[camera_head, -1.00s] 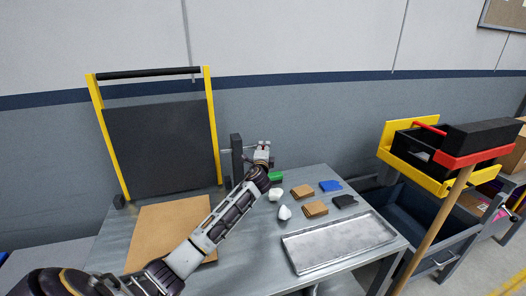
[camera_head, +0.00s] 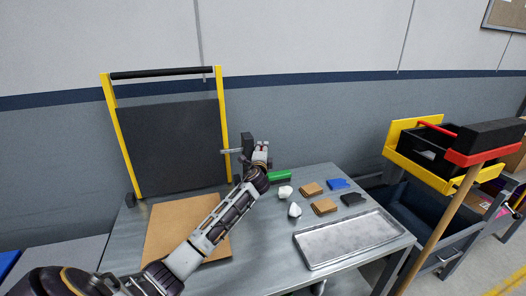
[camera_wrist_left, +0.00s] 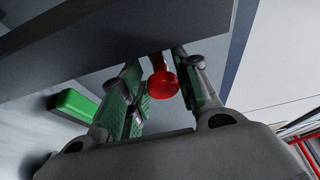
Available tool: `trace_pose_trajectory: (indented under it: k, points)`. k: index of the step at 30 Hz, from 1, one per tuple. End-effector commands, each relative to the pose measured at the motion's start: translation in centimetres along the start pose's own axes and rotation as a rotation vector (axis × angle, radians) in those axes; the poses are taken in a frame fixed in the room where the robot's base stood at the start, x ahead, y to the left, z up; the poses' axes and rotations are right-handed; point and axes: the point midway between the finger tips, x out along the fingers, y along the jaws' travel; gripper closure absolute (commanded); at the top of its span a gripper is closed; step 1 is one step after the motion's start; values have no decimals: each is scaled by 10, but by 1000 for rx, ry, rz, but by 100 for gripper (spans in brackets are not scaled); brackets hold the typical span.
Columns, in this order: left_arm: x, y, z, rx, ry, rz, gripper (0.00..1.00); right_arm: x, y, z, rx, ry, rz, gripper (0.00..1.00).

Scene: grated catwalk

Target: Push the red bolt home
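The red bolt shows in the left wrist view as a round red knob (camera_wrist_left: 163,86) on a short red stem, just below the edge of a grey plate (camera_wrist_left: 100,40). My left gripper (camera_wrist_left: 163,95) has its two green-padded fingers apart, one on each side of the knob. The knob looks closer to the right finger; I cannot tell whether it touches. The red knob is hidden there. My right gripper is not in view.
A dark panel in a yellow frame (camera_head: 222,120) stands at the back left of the table. A green block (camera_head: 279,176), white lumps (camera_head: 295,210), brown blocks (camera_head: 324,207) and a metal tray (camera_head: 350,240) lie right of my arm. A brown board (camera_head: 165,225) lies under it.

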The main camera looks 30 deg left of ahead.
Motion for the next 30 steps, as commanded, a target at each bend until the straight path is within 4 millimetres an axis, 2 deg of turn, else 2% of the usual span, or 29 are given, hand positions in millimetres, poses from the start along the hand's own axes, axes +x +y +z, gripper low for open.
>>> trace_pose_trajectory:
  k: [1, 3, 17, 23, 30]
  points:
    - [0, 0, 0, 0, 0, 0, 58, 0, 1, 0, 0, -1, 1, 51]
    - [0, 0, 0, 0, 0, -1, 51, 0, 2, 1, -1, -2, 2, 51]
    - [-3, -1, -1, -1, 2, -2, 51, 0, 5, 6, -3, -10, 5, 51]
    - [-13, -1, -1, 0, 3, -2, 51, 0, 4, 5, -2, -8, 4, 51]
    - [-35, 0, -1, 0, 3, -2, 51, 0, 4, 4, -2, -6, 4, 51]
